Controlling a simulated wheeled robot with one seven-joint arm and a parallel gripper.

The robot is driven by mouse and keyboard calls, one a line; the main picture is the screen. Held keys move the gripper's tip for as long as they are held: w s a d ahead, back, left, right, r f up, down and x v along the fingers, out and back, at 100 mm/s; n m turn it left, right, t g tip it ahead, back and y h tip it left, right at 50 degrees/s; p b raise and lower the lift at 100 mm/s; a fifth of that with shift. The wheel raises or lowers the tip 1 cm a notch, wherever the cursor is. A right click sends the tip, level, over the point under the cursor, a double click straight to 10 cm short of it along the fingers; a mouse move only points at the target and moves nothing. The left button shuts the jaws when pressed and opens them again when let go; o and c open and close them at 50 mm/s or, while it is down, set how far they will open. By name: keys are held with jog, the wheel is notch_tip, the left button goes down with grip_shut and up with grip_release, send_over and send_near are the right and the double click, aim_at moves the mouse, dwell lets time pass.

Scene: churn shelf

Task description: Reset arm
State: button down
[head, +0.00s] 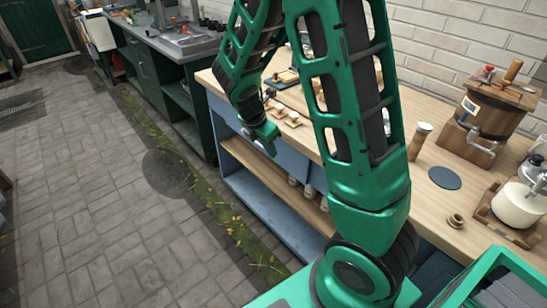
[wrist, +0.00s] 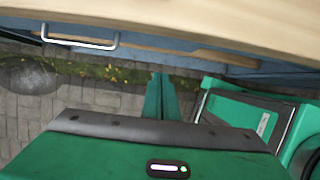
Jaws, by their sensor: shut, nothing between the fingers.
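My green arm fills the middle of the head view, folded up and over in front of a workbench. My gripper (head: 268,134) hangs at the end of the arm, by the front edge of the bench; it is partly hidden by my own arm. In the wrist view my gripper (wrist: 160,76) shows as two green fingers pressed together, with nothing between them. The fingers are apart from the bench front in that view.
The wooden-topped blue bench (head: 458,212) holds a wooden churn (head: 492,108), a white jar (head: 518,205), a dark round mat (head: 444,178) and a small wooden cup (head: 456,220). A drawer handle (wrist: 80,42) juts from its front. Paved floor (head: 90,200) at left is clear.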

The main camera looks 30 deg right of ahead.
jog(key=shift+v, duration=0.85)
jog(key=s+d+r+m+y, duration=0.1)
jog(key=s+r+m, duration=0.3)
jog(key=s+m, duration=0.4)
jog(key=s+d+r+m+y, duration=0.1)
jog(key=s+r+m, duration=0.3)
jog(key=s+m, duration=0.5)
jog(key=s+d+r+m+y, duration=0.2)
jog(key=s+r+m, duration=0.2)
jog(key=s+m, duration=0.5)
jog(key=shift+s+g, duration=0.3)
jog(key=shift+s, duration=0.7)
jog(key=shift+r, duration=0.1)
